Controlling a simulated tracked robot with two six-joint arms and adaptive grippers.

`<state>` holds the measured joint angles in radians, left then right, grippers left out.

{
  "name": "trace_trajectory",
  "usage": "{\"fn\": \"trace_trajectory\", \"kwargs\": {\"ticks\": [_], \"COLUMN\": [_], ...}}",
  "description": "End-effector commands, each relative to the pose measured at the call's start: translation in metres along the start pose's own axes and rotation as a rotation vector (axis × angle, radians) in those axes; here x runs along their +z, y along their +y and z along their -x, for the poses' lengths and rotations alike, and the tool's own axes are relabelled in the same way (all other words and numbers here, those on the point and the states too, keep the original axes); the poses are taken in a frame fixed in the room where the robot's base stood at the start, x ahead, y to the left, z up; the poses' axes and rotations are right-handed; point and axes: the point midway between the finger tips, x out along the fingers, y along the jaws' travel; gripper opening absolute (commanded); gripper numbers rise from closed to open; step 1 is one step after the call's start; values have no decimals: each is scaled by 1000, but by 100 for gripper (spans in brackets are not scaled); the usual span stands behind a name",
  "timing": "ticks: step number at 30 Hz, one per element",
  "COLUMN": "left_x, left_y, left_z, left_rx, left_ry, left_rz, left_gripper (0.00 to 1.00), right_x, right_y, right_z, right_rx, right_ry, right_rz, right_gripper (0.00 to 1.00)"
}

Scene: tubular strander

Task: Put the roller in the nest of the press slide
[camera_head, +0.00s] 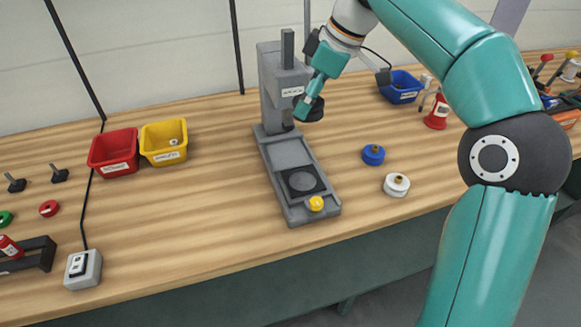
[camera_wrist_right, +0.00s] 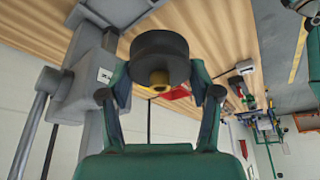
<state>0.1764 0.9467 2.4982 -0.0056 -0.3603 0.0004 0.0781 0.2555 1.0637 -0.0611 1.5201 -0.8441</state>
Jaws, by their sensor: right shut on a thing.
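The roller (camera_wrist_right: 160,48) is a dark grey disc with a brass hub, held between the two fingers of my right gripper (camera_wrist_right: 160,82) in the wrist view. In the head view the dark roller (camera_head: 311,109) shows beside the tip of my right gripper (camera_head: 306,103), in front of the press column. The grey press slide (camera_head: 282,150) extends toward the front edge, with a yellow knob (camera_head: 316,203) at its near end. Its nest (camera_head: 302,181) is a dark square plate with a round recess, with nothing in it. The left gripper is not in view.
The grey press column (camera_head: 280,75) rises close to my right gripper. A blue roller (camera_head: 373,155) and a white roller (camera_head: 396,184) lie right of the slide. Red (camera_head: 113,151) and yellow (camera_head: 163,142) bins stand left, a blue bin (camera_head: 401,87) behind right.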

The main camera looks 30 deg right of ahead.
Motion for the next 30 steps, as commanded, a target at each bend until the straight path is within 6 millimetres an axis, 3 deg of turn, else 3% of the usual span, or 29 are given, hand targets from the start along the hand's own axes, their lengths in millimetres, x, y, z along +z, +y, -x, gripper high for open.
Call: {"fn": "trace_trajectory", "kwargs": {"ticks": [5,21,30], "left_x": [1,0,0], "left_y": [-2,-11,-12], "left_z": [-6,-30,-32], "left_rx": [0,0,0], "left_ry": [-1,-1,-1], "left_rz": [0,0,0], "left_gripper": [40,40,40], "right_x": [3,51,61], "right_y": [-1,0,0], "right_z": [-13,-127,-150], "right_rx": [-1,-2,1], "right_ry": [1,0,1], "right_rz": [4,1,0], "right_gripper": [1,1,1]}}
